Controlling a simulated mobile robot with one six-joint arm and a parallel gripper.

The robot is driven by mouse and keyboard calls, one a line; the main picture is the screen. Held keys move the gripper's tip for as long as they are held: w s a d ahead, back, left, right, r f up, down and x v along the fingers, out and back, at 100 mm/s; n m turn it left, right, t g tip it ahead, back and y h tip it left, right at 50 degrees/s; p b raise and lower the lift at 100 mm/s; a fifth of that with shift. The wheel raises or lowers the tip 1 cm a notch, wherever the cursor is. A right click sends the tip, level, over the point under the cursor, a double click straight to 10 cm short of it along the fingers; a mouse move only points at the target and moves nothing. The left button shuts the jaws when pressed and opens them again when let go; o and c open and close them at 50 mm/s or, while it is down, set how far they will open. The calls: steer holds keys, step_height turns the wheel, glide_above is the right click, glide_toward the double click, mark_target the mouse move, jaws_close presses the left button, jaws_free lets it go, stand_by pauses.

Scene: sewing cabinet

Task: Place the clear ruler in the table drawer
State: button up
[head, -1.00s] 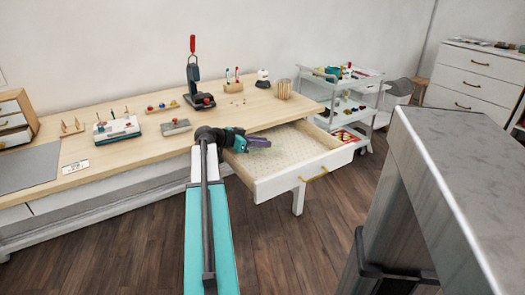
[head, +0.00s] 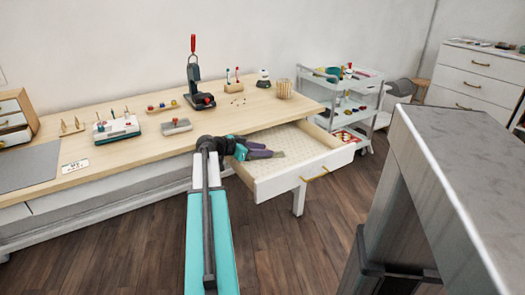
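The table drawer (head: 312,177) is pulled out from the right part of the wooden table, and its pale patterned floor shows. My gripper (head: 272,154), teal with purple-grey fingers, is over the left part of the open drawer, pointing right. I cannot tell whether its fingers are open or shut. A small greyish patch shows at its tip, too small to tell what it is. I cannot make out the clear ruler, in the drawer or on the table.
The wooden table (head: 130,152) holds a press (head: 198,98), a white-and-teal box (head: 117,128) and a grey mat (head: 30,167). A white cart (head: 350,105) stands behind the drawer to the right. A large grey block (head: 455,160) fills the right foreground.

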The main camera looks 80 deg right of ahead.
steer(key=shift+r, duration=0.1)
steer(key=p+v, duration=0.1)
steer(key=v, duration=1.1)
stand_by(0.4)
steer(key=shift+r+p, duration=0.15)
steer(key=shift+p, duration=0.25)
